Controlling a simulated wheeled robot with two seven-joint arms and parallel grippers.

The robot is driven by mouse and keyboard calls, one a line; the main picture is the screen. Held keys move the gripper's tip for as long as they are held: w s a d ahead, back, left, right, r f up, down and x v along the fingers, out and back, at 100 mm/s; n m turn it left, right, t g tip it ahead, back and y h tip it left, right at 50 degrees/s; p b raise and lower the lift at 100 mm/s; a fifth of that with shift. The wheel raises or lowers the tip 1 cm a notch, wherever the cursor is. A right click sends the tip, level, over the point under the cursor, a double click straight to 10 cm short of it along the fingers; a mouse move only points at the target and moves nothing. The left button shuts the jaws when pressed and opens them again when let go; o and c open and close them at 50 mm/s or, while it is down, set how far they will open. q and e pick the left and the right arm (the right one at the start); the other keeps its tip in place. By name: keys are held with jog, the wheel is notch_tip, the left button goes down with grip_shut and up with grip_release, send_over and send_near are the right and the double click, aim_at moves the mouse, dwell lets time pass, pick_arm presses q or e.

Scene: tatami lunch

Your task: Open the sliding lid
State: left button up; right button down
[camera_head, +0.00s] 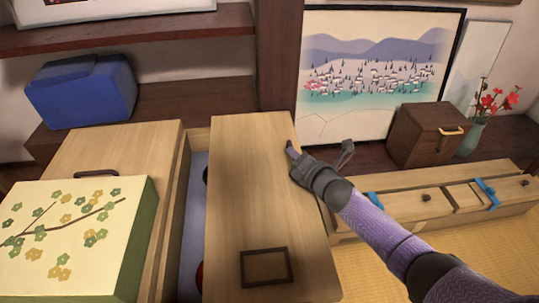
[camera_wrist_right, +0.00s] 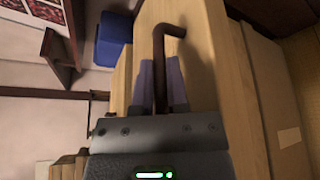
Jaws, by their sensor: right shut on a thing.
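The sliding lid (camera_head: 235,190) is a light wooden panel in the middle of the head view, with a dark rectangular handle (camera_head: 265,267) near its front end. Left of it, a narrow gap shows the blue-grey inside (camera_head: 194,230) of the wooden box, with parts of a dark and a red thing; the rest is hidden. My right gripper (camera_head: 291,150) is at the lid's far right edge. In the right wrist view its two fingers (camera_wrist_right: 162,85) are shut on a dark bent bar handle (camera_wrist_right: 170,30) that stands off the wood. My left gripper is not in view.
A second light wooden panel (camera_head: 140,145) with a dark handle lies left of the gap. A floral box (camera_head: 65,235) covers its front. A blue box (camera_head: 85,95) stands behind. A dark wooden box (camera_head: 425,135) and a vase (camera_head: 470,137) with red flowers stand right, above a low wooden chest (camera_head: 405,205).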

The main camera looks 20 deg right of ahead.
pick_arm(q)
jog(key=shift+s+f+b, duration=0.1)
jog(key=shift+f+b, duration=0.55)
jog(key=shift+b, duration=0.1)
pick_arm(e)
jog(key=s+d, duration=0.3)
jog(key=d, duration=0.8)
jog(key=c, duration=0.7)
grip_release()
jog(key=shift+s, duration=0.1)
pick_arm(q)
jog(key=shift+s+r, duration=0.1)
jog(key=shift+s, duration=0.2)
pick_arm(e)
jog(key=shift+o, duration=0.3)
pick_arm(q)
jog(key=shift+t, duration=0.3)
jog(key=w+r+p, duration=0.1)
jog(key=p, duration=0.1)
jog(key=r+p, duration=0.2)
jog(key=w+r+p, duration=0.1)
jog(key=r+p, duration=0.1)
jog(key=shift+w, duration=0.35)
pick_arm(e)
jog(key=v, duration=1)
